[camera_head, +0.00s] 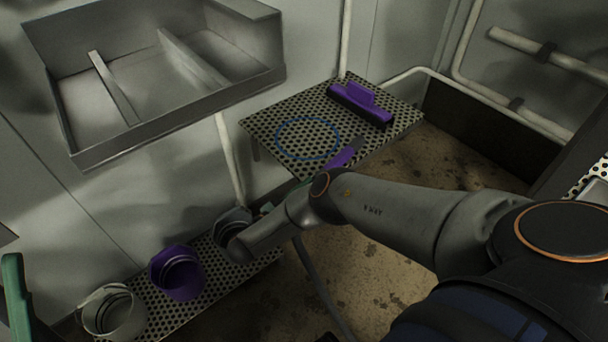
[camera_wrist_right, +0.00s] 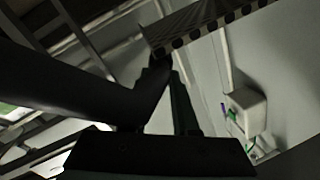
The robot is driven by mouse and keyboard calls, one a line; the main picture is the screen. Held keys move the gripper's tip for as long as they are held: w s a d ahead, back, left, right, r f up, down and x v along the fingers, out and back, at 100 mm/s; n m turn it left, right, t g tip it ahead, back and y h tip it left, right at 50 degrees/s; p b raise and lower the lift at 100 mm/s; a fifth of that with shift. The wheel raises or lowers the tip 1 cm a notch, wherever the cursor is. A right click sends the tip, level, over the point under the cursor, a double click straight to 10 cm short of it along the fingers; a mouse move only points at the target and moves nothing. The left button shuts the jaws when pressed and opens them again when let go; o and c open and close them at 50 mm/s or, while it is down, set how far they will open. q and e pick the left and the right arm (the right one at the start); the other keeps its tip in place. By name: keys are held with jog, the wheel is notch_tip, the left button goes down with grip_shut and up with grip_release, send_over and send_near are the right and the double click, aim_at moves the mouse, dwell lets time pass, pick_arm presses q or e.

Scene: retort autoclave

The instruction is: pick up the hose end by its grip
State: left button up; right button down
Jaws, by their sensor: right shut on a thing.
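My right gripper (camera_wrist_right: 172,90) shows in the right wrist view as a dark palm with a green finger. It is shut on the dark hose end (camera_wrist_right: 156,78), just below the edge of a perforated shelf. In the head view my right arm covers most of this gripper, with only bits of green showing. A purple piece with a dark tip (camera_head: 343,158), which looks like part of the hose end, shows beyond the arm at the shelf's front edge. A grey hose (camera_head: 324,290) hangs below the arm. A green part of my left gripper (camera_head: 16,296) shows at the left edge; its jaws cannot be made out.
The upper perforated shelf (camera_head: 262,122) carries a blue ring (camera_head: 281,147) and a purple-and-black piece (camera_head: 360,103). The lower shelf (camera_head: 208,290) holds dark grey, purple (camera_head: 178,275) and pale (camera_head: 113,312) round fittings. A metal basin (camera_head: 165,105) and wall pipes stand behind.

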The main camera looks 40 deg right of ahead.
jog(key=shift+s, duration=0.25)
jog(key=c, duration=0.6)
grip_release()
jog(key=shift+w, duration=0.1)
